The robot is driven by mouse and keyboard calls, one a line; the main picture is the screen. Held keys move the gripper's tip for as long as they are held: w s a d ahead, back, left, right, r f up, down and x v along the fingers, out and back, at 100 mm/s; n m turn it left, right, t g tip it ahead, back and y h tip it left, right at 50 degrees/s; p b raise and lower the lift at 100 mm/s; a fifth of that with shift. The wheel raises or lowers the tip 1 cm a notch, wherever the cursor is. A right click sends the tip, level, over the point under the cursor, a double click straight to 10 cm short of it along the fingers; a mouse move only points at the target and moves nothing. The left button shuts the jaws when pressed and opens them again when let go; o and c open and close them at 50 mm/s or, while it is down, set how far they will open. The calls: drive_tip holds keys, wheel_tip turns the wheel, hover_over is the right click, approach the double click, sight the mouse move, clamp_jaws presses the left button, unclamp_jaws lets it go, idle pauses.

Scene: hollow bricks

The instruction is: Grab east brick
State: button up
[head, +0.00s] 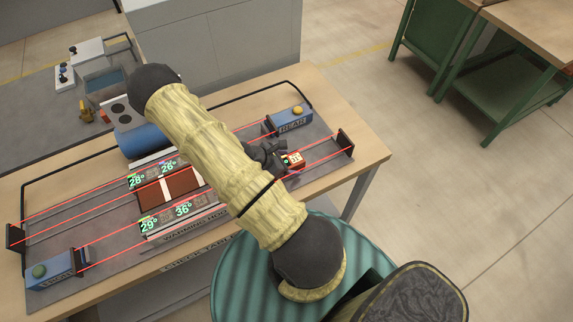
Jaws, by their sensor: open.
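A small red-orange brick (293,160) with a lit number on it sits on the right part of the grey bench plate. No label I can read names it as the east brick. My gripper (274,156) is dark and open, just left of this brick and very close to it. I cannot tell whether the fingers touch it or are around it. My own pale yellow sleeved arm crosses the middle of the view and hides part of the plate.
Red beams run lengthwise over the plate. A brown panel (160,191) lies between green number displays. A blue REAR box (292,118) stands behind the brick, another blue box (50,270) at front left, and a blue cylinder (144,140) behind the arm.

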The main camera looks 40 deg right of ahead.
drive_tip(key=shift+c, duration=0.5)
drive_tip(key=c, duration=1.3)
drive_tip(key=shift+r, duration=0.1)
